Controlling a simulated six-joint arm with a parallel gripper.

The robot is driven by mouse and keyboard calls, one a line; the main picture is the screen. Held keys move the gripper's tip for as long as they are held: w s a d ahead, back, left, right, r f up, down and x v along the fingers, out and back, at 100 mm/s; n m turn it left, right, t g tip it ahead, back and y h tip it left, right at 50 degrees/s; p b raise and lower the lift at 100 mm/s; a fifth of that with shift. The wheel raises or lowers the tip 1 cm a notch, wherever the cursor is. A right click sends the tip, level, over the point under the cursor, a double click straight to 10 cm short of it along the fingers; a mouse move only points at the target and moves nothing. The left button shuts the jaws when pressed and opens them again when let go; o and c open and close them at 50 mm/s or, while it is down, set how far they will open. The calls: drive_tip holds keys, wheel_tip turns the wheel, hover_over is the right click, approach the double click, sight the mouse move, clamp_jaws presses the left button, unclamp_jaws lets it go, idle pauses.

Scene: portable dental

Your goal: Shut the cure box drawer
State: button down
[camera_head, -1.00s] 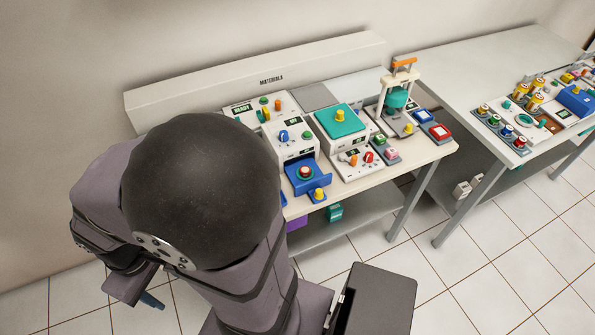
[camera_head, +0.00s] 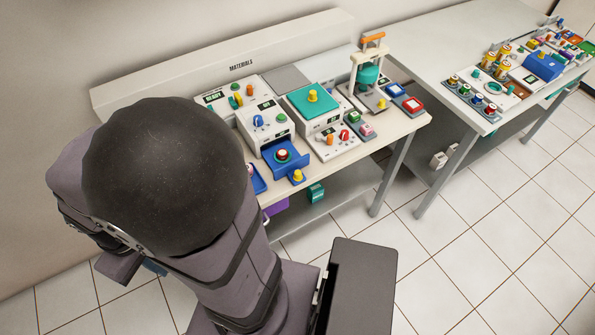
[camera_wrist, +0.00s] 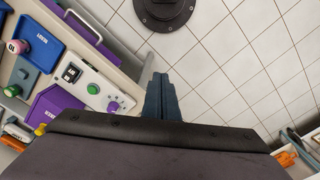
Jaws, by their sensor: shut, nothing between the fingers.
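A white box (camera_head: 258,115) with a blue knob stands on the near table in the head view. I take it for the cure box; its label is too small to read. Its blue drawer (camera_head: 294,158) is pulled out toward the table's front edge, with a red-topped round item (camera_head: 281,155) in it and a yellow knob (camera_head: 297,175) at its front. My gripper (camera_wrist: 162,82) is shut and empty in the wrist view, over the floor beside a table edge. In the head view my arm hides most of it, left of the drawer and apart from it.
A teal-topped box (camera_head: 312,100) and a small press (camera_head: 367,75) stand right of the drawer. In the wrist view, a purple tray (camera_wrist: 54,110), a blue tray (camera_wrist: 35,40) and a white control panel (camera_wrist: 105,90) lie to the left. Tiled floor is open in front of the tables.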

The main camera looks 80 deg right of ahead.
drive_tip(key=s+d+f+m+t+p, duration=0.15)
drive_tip(key=s+d+m+p, duration=0.25)
drive_tip(key=s+d+m, duration=1.85)
drive_tip(key=s+d+m+h, duration=0.1)
drive_tip(key=d+m, duration=0.2)
drive_tip(key=m, duration=0.9)
drive_tip(key=s+d+m+h, duration=0.1)
drive_tip(key=d+m, duration=0.3)
drive_tip(key=m, duration=0.7)
drive_tip(key=shift+r+m, duration=0.35)
drive_tip(key=shift+r, duration=0.05)
